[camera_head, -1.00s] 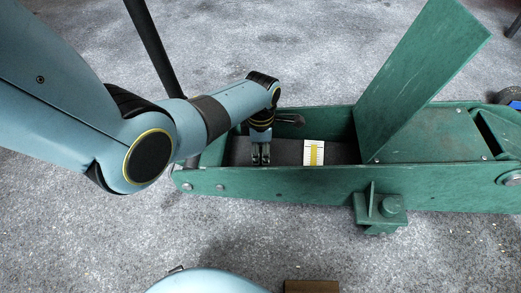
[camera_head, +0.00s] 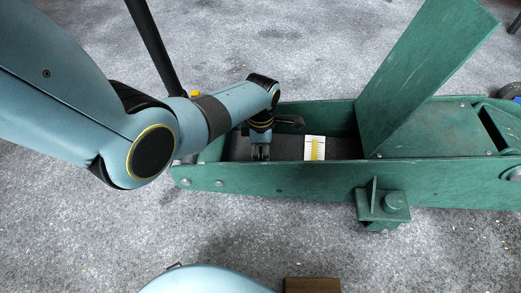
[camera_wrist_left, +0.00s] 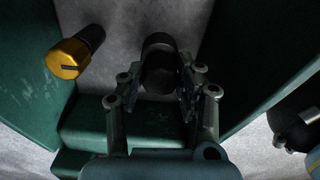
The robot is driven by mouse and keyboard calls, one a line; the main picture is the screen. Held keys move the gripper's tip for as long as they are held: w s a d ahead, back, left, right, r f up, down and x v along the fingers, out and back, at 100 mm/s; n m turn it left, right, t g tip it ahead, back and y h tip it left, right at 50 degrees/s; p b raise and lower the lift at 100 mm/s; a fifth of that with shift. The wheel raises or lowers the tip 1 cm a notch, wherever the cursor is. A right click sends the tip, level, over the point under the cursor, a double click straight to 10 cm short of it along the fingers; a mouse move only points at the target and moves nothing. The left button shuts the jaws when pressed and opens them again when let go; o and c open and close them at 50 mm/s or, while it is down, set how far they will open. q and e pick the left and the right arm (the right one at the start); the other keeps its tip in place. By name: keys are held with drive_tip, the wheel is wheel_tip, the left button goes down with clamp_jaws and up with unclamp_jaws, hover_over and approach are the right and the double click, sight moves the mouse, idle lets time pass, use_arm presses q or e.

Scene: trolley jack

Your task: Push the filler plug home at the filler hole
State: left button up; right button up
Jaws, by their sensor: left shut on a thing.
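My left gripper (camera_head: 260,157) points down inside the left end of the green trolley jack's frame (camera_head: 275,185). In the left wrist view its fingers (camera_wrist_left: 155,92) are shut on a dark, round-ended piece (camera_wrist_left: 158,72), which looks like the filler plug. The filler hole cannot be made out; the fingers and the piece hide what lies beneath. I cannot tell how deep the plug sits. My right gripper is not in view.
A white card with a yellow strip (camera_head: 315,148) lies right of the gripper. A tall green arm (camera_head: 420,75) rises beyond it. A gold-headed dark piece (camera_wrist_left: 68,58) stands near the fingers. Green side walls flank the gripper. Grey floor surrounds the jack.

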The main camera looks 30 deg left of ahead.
sight(261, 152)
use_arm(q)
drive_tip(key=shift+f, duration=0.4)
drive_tip(key=o, duration=1.2)
wheel_tip(261, 152, up, 12)
